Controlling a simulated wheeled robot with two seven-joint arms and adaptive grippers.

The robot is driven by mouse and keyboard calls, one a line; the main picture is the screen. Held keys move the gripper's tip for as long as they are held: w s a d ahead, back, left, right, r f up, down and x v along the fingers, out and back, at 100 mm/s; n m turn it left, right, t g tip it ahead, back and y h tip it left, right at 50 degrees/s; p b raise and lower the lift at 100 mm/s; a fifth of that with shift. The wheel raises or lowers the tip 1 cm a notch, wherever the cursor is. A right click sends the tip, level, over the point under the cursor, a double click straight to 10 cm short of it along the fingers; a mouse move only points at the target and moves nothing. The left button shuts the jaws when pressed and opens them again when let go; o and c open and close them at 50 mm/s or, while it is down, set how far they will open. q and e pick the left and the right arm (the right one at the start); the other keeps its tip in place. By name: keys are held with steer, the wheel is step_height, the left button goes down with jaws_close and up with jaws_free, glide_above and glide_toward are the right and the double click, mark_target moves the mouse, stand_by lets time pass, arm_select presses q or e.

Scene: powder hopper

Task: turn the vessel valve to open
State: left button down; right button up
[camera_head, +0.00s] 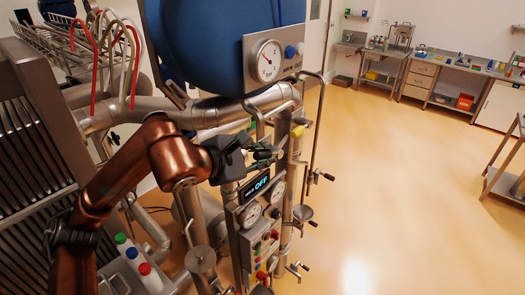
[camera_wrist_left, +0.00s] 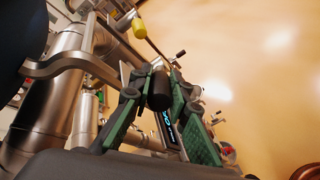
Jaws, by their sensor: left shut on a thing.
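My left gripper (camera_head: 268,153) reaches in from the left, in front of the steel pipework. In the left wrist view its green-padded fingers (camera_wrist_left: 157,88) are shut around a black cylindrical grip (camera_wrist_left: 159,92), which looks like the vessel valve's handle. The rest of that handle is mostly hidden behind the fingers. My right gripper is not in view.
A blue vessel (camera_head: 205,45) with a gauge panel (camera_head: 272,58) stands above the gripper. A gauge-and-button box (camera_head: 262,235) is below.

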arm_select(q)
steer(key=shift+w+d+r+g+y+p, duration=0.15)
steer(key=shift+r+g+y+p, duration=0.25)
steer(key=shift+p, duration=0.2)
steer(key=shift+w+d+r+g+y+p, duration=0.1)
steer(key=shift+r+g+y+p, duration=0.15)
steer(key=shift+g+p, duration=0.3)
steer(key=c, duration=1.8)
jaws_free()
steer(key=shift+a, duration=0.1)
steer(key=v, duration=1.2)
steer(key=shift+f, duration=0.15)
